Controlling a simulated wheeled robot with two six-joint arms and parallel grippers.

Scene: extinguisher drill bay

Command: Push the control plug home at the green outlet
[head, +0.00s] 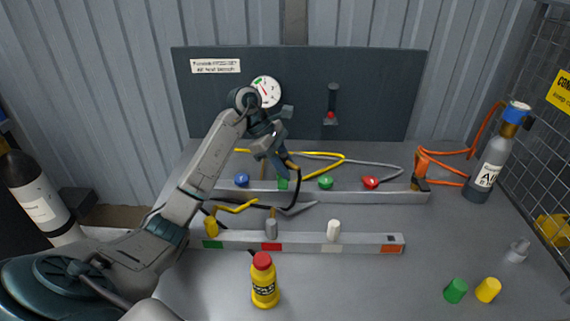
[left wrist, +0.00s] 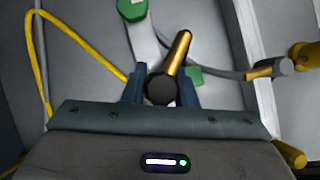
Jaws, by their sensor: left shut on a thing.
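My left gripper (head: 283,172) is shut on a plug with a black body and a brass shaft, above the rear rail. In the left wrist view the plug (left wrist: 176,58) lies between the blue fingers of the left gripper (left wrist: 160,92), its brass shaft slanting up and right. A green block (head: 283,184) on the rear rail is just below the fingertips; it also shows in the left wrist view (left wrist: 196,76), right beside the plug and partly hidden. I cannot tell whether plug and block touch. My right gripper is out of view.
The rear rail (head: 405,197) carries blue (head: 241,180), green (head: 325,182) and red (head: 370,182) knobs. A front rail (head: 300,243) bears yellow, grey and white plugs. Cables run around the rails. A yellow bottle (head: 264,284) stands in front; a grey cylinder (head: 487,170) stands right.

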